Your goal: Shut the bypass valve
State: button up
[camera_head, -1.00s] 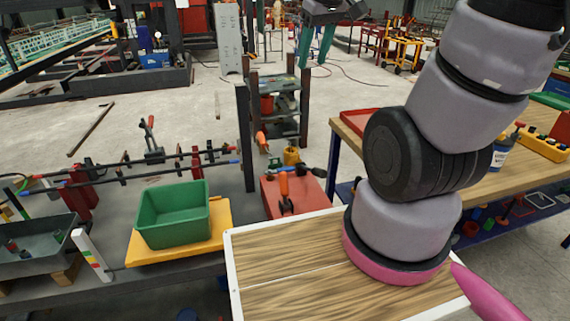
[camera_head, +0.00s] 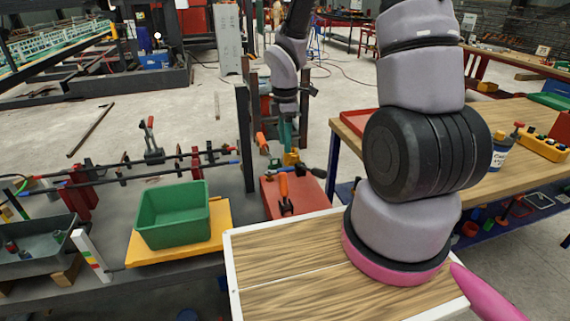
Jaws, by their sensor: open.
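A red box (camera_head: 300,196) stands behind the wooden board. A small yellow fitting (camera_head: 291,159) sits at its back edge, with a dark lever with a blue end (camera_head: 314,172) to its right. An orange-handled part (camera_head: 284,187) stands upright on the box. Which of these is the bypass valve I cannot tell for sure. My gripper (camera_head: 287,146) points down with teal fingers at the yellow fitting, partly overlapping it in the picture. It is open and seems to hold nothing. Whether it touches the fitting is not clear.
A dark post (camera_head: 245,140) and another orange handle (camera_head: 262,143) are close on the left of my gripper. A green bin (camera_head: 173,216) sits on a yellow board (camera_head: 217,239). A wooden workbench (camera_head: 509,120) stands at right.

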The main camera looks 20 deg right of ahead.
aim_at(285, 169)
notch_tip(285, 169, down, 8)
jog(key=shift+f, duration=0.15)
dwell(0.3)
grip_shut()
dwell(1.3)
